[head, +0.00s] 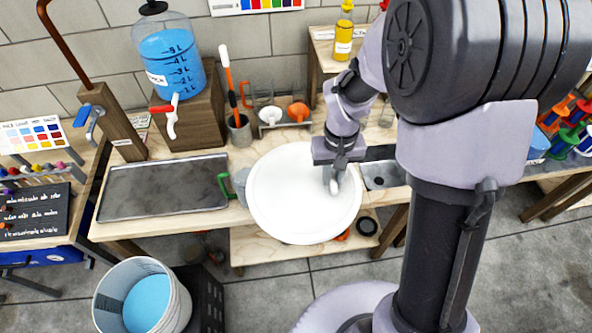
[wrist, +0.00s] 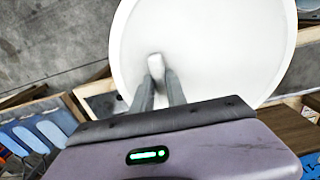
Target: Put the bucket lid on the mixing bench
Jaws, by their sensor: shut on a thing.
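The bucket lid is a large round white disc (head: 290,200) with a raised rim. My gripper (head: 334,180) is shut on a small upright handle on the lid, right of its middle in the head view. In the wrist view the lid (wrist: 215,50) fills the upper middle, and my gripper's fingers (wrist: 156,85) close on the pale handle. The lid is over the front of the wooden mixing bench (head: 170,225) and hides part of it. I cannot tell whether the lid touches the bench or hangs just above it.
A dark metal tray (head: 160,188) lies on the bench left of the lid, with a green-handled mug (head: 238,185) between. A blue-liquid dispenser (head: 170,60) stands on a wooden block behind. An open bucket of blue liquid (head: 143,298) is at the front left. A metal sink (head: 383,175) is at the right.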

